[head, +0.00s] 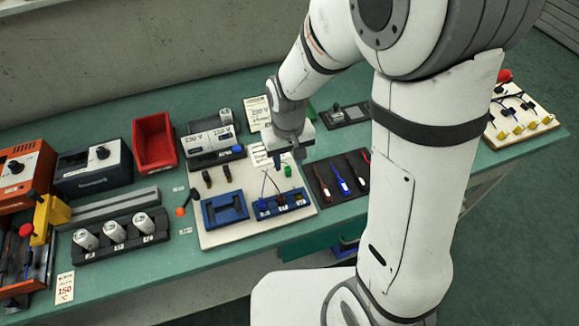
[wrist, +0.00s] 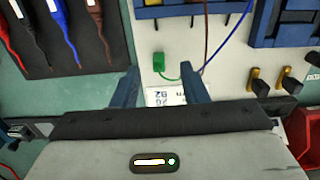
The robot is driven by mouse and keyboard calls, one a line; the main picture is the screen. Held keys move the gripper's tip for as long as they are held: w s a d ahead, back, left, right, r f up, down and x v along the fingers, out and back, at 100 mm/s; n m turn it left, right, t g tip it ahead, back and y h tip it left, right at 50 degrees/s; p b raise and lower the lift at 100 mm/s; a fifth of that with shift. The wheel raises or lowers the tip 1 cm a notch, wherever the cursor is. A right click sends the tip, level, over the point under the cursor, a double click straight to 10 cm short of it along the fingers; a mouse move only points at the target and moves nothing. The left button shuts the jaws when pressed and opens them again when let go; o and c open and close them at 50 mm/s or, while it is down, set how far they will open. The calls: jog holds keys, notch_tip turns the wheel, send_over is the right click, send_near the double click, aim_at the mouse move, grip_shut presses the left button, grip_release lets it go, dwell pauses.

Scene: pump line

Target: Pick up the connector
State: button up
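A small green connector (wrist: 158,62) shows in the wrist view on the pale board, beyond the space between my fingertips. A green wire curves from it to the right. In the head view the green connector (head: 288,171) is just below my gripper (head: 287,158). My gripper (wrist: 160,82) is open, with its two blue-grey fingers apart and nothing between them. The task does not say which connector is meant. My gripper is over the back part of the pale board (head: 222,236); its height above it is hard to tell.
A blue terminal block (head: 281,206) with wires and an empty-looking blue frame (head: 225,209) are on the board. A dark mat (head: 322,187) with several coloured tools lies to the right. A red bin (head: 154,143) and upright cans (head: 114,232) stand to the left.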

aim_at(289, 169)
jog(key=f, duration=0.5)
jog(key=shift+w, duration=0.25)
grip_shut()
